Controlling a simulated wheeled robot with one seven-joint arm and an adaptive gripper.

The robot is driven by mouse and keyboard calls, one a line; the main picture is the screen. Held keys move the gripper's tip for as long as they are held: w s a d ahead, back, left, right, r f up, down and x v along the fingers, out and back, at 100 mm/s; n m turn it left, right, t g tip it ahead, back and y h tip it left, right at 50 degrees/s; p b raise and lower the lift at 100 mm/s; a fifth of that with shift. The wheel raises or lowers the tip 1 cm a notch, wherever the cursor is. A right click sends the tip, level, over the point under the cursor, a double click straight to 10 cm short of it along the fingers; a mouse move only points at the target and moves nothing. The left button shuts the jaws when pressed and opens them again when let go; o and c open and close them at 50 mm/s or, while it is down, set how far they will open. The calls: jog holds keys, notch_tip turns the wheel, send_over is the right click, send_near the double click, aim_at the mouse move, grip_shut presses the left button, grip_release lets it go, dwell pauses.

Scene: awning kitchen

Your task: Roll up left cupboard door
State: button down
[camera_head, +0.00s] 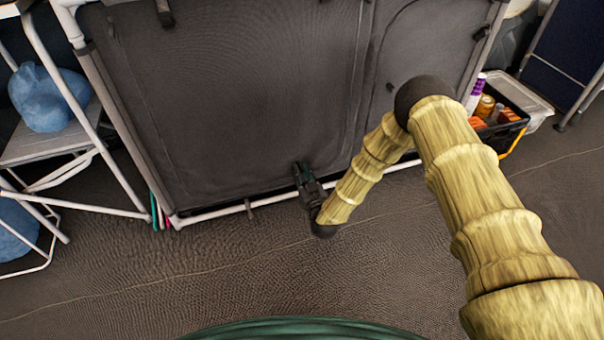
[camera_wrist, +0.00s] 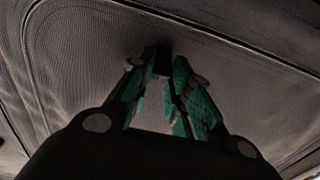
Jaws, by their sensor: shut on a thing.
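The left cupboard door (camera_head: 225,100) is a dark grey fabric panel. It hangs down over the left part of the cupboard front, nearly to the bottom rail. My gripper (camera_head: 298,170) is at the lower right part of this door. In the wrist view my gripper (camera_wrist: 162,68) has its green-padded fingers converging at the tips, shut on a small dark piece (camera_wrist: 163,55) against the door fabric (camera_wrist: 85,50). The fingers hide most of that piece, and I cannot tell its exact shape.
The right cupboard door (camera_head: 425,45) is also down. A white bottom rail (camera_head: 220,212) runs below the doors. A white-framed shelf (camera_head: 50,145) with blue bundles (camera_head: 48,98) stands at the left. A black crate (camera_head: 505,130) of bottles and goods stands at the right. The floor in front is clear.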

notch_tip(320, 180, up, 57)
jog(key=p, duration=3.5)
jog(key=shift+r+p, duration=0.15)
jog(key=shift+p, duration=0.25)
jog(key=c, duration=1.4)
grip_release()
jog(key=shift+r, duration=0.15)
jog(key=shift+o, duration=0.4)
jog(key=v, duration=1.2)
